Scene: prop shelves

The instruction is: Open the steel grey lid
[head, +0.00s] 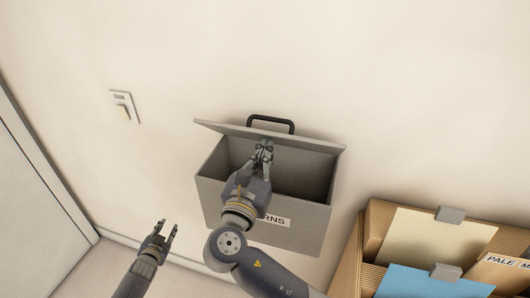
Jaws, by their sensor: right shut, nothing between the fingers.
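The steel grey lid (225,129) belongs to a grey box (213,190) on the wall, with a label ending in "RNS" on its front. The lid is raised at the back, and the box's dark inside shows below it. A black handle (270,119) stands on the lid's far edge. My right gripper (264,146) is shut and empty over the box opening, its fingertips close to the underside of the lid; I cannot tell whether they touch. My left gripper (167,230) is open and empty, low and left of the box.
A cardboard organiser (378,222) with cream and blue sheets and grey clips stands at the lower right. A light switch (123,108) is on the wall at upper left. A door or panel (30,190) is at far left. The wall above the box is clear.

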